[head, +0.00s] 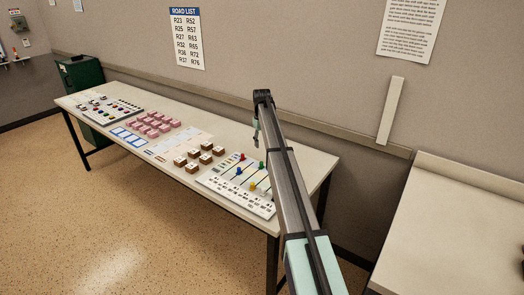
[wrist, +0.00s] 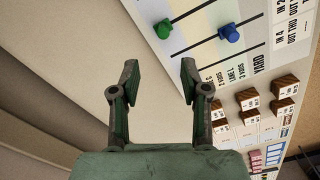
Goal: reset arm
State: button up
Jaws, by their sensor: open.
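My gripper (wrist: 157,75) is open in the wrist view, with two dark fingers apart and nothing between them. In the head view my gripper (head: 256,135) hangs small at the far end of my arm, over the right part of the long table. Below it in the wrist view are bare tabletop and the edge of a white board with slots. On this board a green knob (wrist: 163,29) and a blue knob (wrist: 229,32) stand beyond the fingers, apart from them.
The long table (head: 222,143) bears the slotted board (head: 226,189), brown blocks (head: 193,158), pink blocks (head: 152,125) and a panel of coloured buttons (head: 112,107). A green cabinet (head: 86,75) stands behind its left end. Another bare table (head: 455,225) is at right. The wall is close behind.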

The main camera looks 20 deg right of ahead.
jog(key=shift+r, duration=0.6)
